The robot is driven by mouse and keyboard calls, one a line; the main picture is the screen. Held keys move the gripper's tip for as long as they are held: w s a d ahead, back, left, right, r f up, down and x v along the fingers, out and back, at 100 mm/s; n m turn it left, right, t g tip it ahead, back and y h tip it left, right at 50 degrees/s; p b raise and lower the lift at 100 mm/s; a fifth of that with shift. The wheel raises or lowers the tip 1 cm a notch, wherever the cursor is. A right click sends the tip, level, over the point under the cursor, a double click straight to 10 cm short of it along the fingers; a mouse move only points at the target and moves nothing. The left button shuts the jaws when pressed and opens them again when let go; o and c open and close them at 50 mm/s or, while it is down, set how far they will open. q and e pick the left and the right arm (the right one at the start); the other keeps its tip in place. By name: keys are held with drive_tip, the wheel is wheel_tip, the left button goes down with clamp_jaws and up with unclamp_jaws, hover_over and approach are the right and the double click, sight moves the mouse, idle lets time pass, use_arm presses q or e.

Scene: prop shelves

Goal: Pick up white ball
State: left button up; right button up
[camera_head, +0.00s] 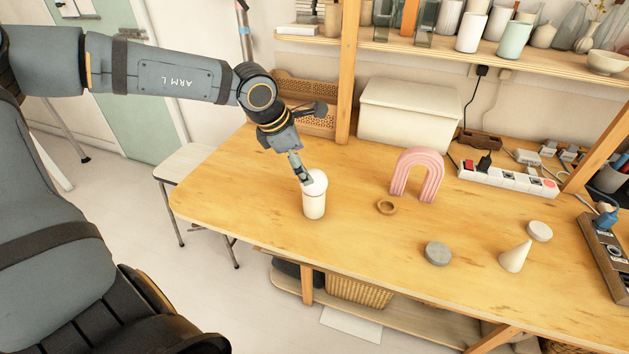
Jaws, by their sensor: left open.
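The white ball (317,182) rests on top of a short white cylinder (314,206) that stands upright on the wooden table. My left gripper (304,178) reaches down from the upper left, with its fingertips at the ball's left side. The gripper is open. It overlaps the ball in the picture, and I cannot tell whether it touches it. Part of the ball is hidden behind the fingers. My right gripper does not show.
The wooden table (340,240) also holds a small wooden ring (387,207), a pink arch (417,175), a grey disc (438,253), a cream cone (515,257) and a pale disc (539,231). A white box (408,112) and a power strip (507,180) stand behind. The table's left end is clear.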

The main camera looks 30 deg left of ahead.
use_arm(q)
drive_tip(key=shift+w+d+f, duration=0.1)
drive_tip(key=shift+w+f, duration=0.15)
drive_tip(key=shift+f, duration=0.4)
drive_tip(key=shift+w+d+f, duration=0.1)
drive_tip(key=shift+w+f, duration=0.15)
drive_tip(key=shift+f, duration=0.2)
drive_tip(key=p+x, duration=0.1)
drive_tip(key=x, duration=0.4)
drive_tip(key=shift+s, duration=0.25)
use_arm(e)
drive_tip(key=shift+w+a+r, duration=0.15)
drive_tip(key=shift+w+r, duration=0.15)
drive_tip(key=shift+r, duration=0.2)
use_arm(q)
drive_tip(key=shift+c, duration=1.2)
drive_tip(key=c, duration=1)
